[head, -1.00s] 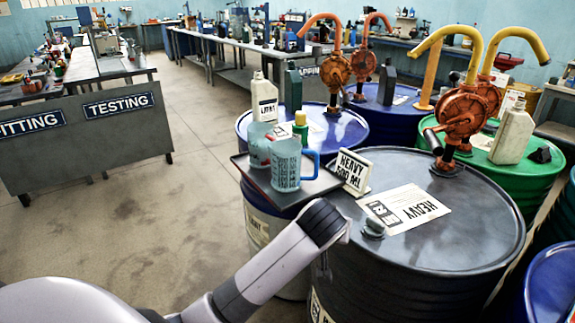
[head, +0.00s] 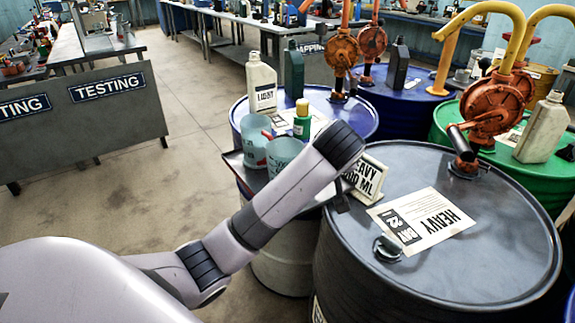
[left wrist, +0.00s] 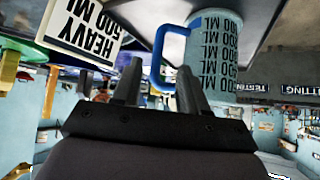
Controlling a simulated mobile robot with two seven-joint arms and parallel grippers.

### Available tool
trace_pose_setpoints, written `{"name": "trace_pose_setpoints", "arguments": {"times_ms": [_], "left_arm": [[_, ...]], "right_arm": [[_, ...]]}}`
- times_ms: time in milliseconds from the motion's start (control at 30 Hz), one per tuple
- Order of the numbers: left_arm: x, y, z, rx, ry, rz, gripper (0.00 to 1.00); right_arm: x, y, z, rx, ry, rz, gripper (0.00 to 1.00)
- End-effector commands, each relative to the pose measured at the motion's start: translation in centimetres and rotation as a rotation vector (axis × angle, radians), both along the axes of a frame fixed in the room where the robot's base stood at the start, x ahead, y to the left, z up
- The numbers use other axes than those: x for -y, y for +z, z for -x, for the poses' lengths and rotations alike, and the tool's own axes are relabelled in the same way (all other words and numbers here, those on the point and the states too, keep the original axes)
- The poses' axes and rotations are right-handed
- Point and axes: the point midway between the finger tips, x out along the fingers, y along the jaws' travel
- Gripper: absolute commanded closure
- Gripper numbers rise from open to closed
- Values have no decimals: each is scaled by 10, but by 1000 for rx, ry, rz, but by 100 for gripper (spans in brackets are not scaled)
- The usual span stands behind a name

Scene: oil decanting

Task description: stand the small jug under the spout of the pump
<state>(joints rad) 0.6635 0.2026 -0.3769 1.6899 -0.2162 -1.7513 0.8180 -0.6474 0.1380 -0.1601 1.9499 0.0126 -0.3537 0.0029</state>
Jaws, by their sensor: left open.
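Two clear jugs stand on a dark tray (head: 232,160). The back jug (head: 252,140) has a red handle. The front jug (head: 284,150) has a blue handle and is partly hidden by my left arm; its ML markings show in the left wrist view (left wrist: 218,45). I cannot tell which is smaller. My left gripper (left wrist: 157,80) is open and empty, its fingers pointing at the front jug; the blue handle (left wrist: 158,50) shows between the fingertips. An orange pump (head: 490,108) with a curved yellow spout (head: 497,10) stands on the dark grey drum.
A card reading HEAVY 500 ML (head: 367,178) stands close beside the gripper. The grey drum top (head: 480,255) holds a HEAVY sheet (head: 422,220) and a cap (head: 387,248).

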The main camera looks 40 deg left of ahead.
Motion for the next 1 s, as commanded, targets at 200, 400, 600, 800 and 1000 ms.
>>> {"name": "trace_pose_setpoints", "arguments": {"times_ms": [200,400,600,800,1000], "left_arm": [[-8,-13,-14,-2,0,-2,57],[-17,-30,-30,-3,-1,-1,57],[-22,-39,-36,0,0,0,57],[-22,-39,-37,0,-1,1,57],[-22,-39,-36,0,-1,1,100]], "right_arm": [[0,4,1,-3,0,1,60],[1,7,1,-3,0,1,60],[1,8,1,-4,0,2,60],[1,8,1,-4,0,2,60],[1,8,1,-4,0,2,60]]}}
